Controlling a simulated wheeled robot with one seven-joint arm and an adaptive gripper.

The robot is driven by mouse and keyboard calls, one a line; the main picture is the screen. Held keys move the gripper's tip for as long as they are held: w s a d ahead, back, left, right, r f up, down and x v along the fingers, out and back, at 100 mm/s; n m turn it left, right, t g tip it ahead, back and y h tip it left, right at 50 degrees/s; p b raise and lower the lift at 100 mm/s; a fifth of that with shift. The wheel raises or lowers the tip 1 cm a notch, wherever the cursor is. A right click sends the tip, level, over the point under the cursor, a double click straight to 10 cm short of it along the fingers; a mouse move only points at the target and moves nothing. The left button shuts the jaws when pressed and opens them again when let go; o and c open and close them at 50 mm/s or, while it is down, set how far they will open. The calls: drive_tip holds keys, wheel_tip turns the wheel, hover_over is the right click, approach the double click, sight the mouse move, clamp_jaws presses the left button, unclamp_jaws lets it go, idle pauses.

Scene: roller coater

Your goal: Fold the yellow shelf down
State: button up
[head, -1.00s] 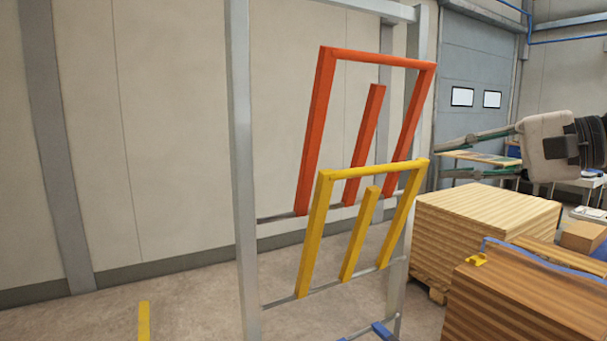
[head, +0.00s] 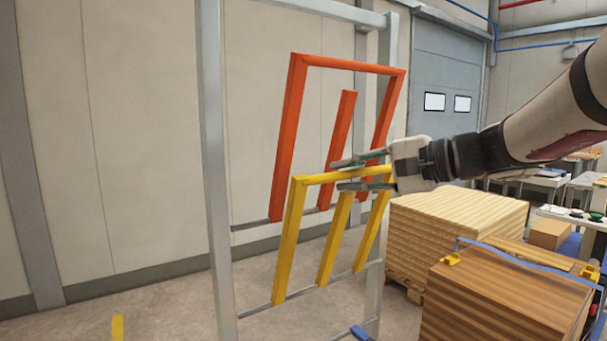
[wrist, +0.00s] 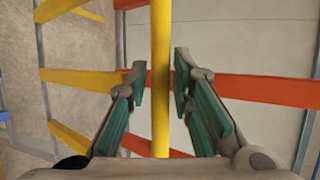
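The yellow shelf (head: 289,238) is a frame of bars tilted steeply up on the grey metal rack (head: 214,160), below the raised orange shelf (head: 289,140). My gripper (head: 345,175) is at the right part of the yellow shelf's top bar, one finger above it and one below. In the wrist view the yellow top bar (wrist: 161,70) runs between the open fingers of my gripper (wrist: 160,85), with gaps on both sides. The orange shelf's bars (wrist: 265,88) show behind the fingers.
Stacked wooden boards (head: 455,225) stand on a pallet to the right of the rack. A brown wooden stack (head: 500,310) with a blue-railed edge is at the lower right. A low blue part (head: 360,332) is on the rack below.

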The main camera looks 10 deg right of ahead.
clamp_jaws()
drive_tip(key=s+d+f+n+t+y+b, duration=0.1)
drive_tip(key=s+d+f+t+y+b, duration=0.1)
drive_tip(key=s+f+b, duration=0.7)
drive_tip(key=s+d+f+n+t+y+b, duration=0.1)
drive_tip(key=s+d+f+b, duration=0.4)
drive_tip(key=b, duration=1.9)
drive_tip(key=shift+s+d+f+t+y, duration=0.15)
drive_tip(key=shift+s+f+t+y, duration=0.2)
drive_tip(key=shift+s+f, duration=1.3)
drive_tip(key=shift+s+d+f+t+y, duration=0.1)
drive_tip(key=shift+s+f+t+y, duration=0.2)
drive_tip(key=shift+f, duration=2.55)
